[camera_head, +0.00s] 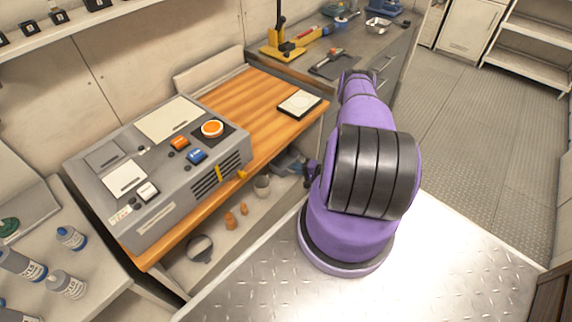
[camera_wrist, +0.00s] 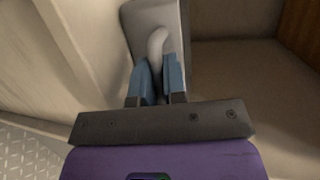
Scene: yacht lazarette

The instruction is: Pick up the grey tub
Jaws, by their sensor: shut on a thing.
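In the wrist view, my gripper (camera_wrist: 158,78) has its two blue fingers closed on a pale grey rounded part. It belongs to the grey tub (camera_wrist: 142,14), which extends to the top edge of the picture. The tub's far side and contents are out of sight, and I cannot tell whether it rests on a surface. In the head view my purple arm bends down beside the wooden bench, and the fingers are not clearly visible. A blue-grey shape beside the arm, under the bench edge, is too small and covered to identify.
The wooden bench (camera_head: 255,97) carries a grey control panel (camera_head: 123,222) and a white pad (camera_head: 299,103). Below, a shelf holds a small grey cup (camera_head: 262,186), orange pieces (camera_head: 230,220) and a dark round item (camera_head: 200,248). Open floor (camera_head: 470,120) lies at right.

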